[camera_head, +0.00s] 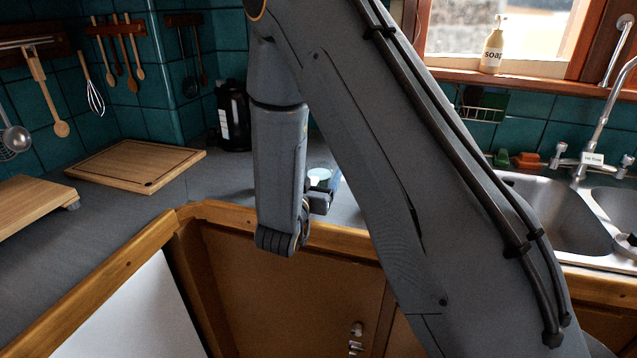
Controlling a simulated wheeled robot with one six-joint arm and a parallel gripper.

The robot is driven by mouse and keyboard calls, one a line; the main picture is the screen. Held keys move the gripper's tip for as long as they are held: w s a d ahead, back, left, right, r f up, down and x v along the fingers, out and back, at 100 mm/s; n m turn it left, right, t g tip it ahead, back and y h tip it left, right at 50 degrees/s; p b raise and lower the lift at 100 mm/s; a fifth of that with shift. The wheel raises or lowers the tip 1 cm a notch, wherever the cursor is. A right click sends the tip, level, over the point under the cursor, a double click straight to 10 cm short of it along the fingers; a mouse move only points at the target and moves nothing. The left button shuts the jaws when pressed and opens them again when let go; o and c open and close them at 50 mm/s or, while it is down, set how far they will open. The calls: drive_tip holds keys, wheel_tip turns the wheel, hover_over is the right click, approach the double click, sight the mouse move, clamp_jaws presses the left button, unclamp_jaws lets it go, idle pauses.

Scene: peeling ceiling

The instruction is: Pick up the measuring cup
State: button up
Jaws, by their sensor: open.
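A small pale, whitish-blue cup-like thing (319,176), which looks like the measuring cup, stands on the grey counter behind my arm. Its lower part and right side are partly hidden, so its full shape and handle cannot be made out. My gripper (326,192) shows only in part, as a small dark shape beside my grey wrist, in front of the cup in the picture. It is open. I cannot tell whether the fingers are around the cup or short of it, and no hold on it shows.
My arm covers the middle of the view. A sink (550,205) with a tap is at right. A wooden edge (225,212) runs along the counter front.

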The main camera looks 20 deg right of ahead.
clamp_jaws()
drive_tip(key=shift+r, duration=0.15)
wheel_tip(320, 180, up, 9)
drive_tip(key=shift+r+b, duration=0.1)
drive_tip(key=shift+b, duration=0.7)
drive_tip(key=shift+d+r, duration=0.15)
drive_tip(key=shift+r, duration=0.15)
drive_tip(key=s+d+r+m+g+h+p, duration=0.2)
drive_tip(key=s+d+m+g+h+p, duration=0.2)
drive_tip(key=g, duration=1.2)
drive_tip(key=shift+s+d+r+m+h+p, duration=0.35)
drive_tip(key=shift+s+d+m+p, duration=1.7)
drive_tip(key=shift+d+m, duration=1.45)
